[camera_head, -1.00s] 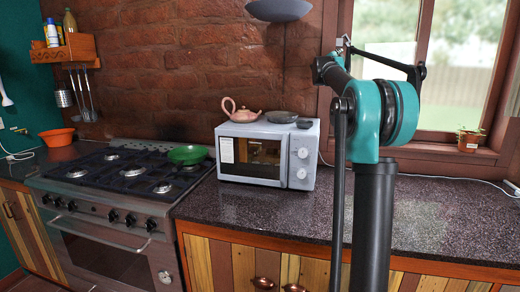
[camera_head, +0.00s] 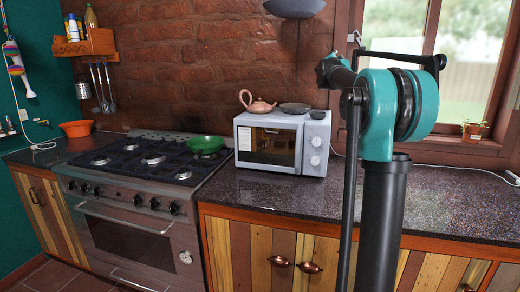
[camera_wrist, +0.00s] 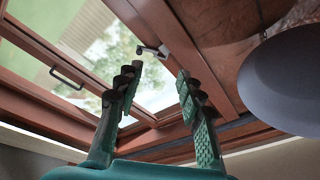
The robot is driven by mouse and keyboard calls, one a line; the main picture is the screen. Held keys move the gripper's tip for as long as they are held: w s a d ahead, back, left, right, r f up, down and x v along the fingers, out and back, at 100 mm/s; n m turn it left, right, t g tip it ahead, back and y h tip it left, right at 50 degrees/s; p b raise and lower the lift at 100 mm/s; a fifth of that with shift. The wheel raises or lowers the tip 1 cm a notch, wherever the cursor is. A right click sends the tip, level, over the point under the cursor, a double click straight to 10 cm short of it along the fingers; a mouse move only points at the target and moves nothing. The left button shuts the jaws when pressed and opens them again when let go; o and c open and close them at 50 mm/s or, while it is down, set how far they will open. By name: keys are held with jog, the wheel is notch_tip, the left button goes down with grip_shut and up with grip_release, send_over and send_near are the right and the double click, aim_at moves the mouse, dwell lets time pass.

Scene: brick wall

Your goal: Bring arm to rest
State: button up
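My gripper (camera_wrist: 158,88) shows in the wrist view with its two green fingers apart and nothing between them. The wrist view looks up at the window (camera_wrist: 75,40) and its wooden frame, with a metal latch (camera_wrist: 152,50) seen just beyond the fingertips. In the head view my arm stands raised and folded in front of the window and the counter's right part. The gripper itself cannot be made out in the head view.
A microwave (camera_head: 264,143) stands on the dark counter (camera_head: 260,190), with a teapot (camera_head: 257,104) on top. A green pan (camera_head: 207,143) sits on the stove (camera_head: 130,165). A lamp (camera_head: 294,8) hangs above. An orange bowl (camera_head: 76,128) and a potted plant (camera_head: 473,130) stand farther out.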

jog(key=s+a+f+n+g+y, duration=0.2)
jog(key=s+a+f+n+y, duration=0.3)
jog(key=f, duration=0.5)
jog(key=s+a+f+n+g+y, duration=0.1)
jog(key=s+a+f+n+y, duration=0.15)
jog(key=s+a+f, duration=0.5)
jog(key=s+a+f+n+g+y, duration=0.2)
jog(key=s+a+f+n+y, duration=0.25)
jog(key=f, duration=0.75)
jog(key=s+f+g, duration=0.1)
jog(key=s+f, duration=0.4)
jog(key=s+f+n+g, duration=0.1)
jog(key=s+f, duration=0.4)
jog(key=s+a+f+n+g+h, duration=0.1)
jog(key=s+f+g, duration=0.1)
jog(key=s+f, duration=0.3)
jog(key=shift+s+f, duration=0.4)
jog(key=shift+f, duration=0.1)
jog(key=s+d+f+g+h, duration=0.1)
jog(key=s+f+g, duration=0.1)
jog(key=s+f, duration=0.6)
jog(key=s+d+f+n+g+h, duration=0.1)
jog(key=s+f, duration=0.6)
jog(key=s, duration=0.7)
jog(key=shift+d+f+g, duration=0.35)
jog(key=shift+d+g, duration=0.45)
jog(key=shift+g, duration=0.3)
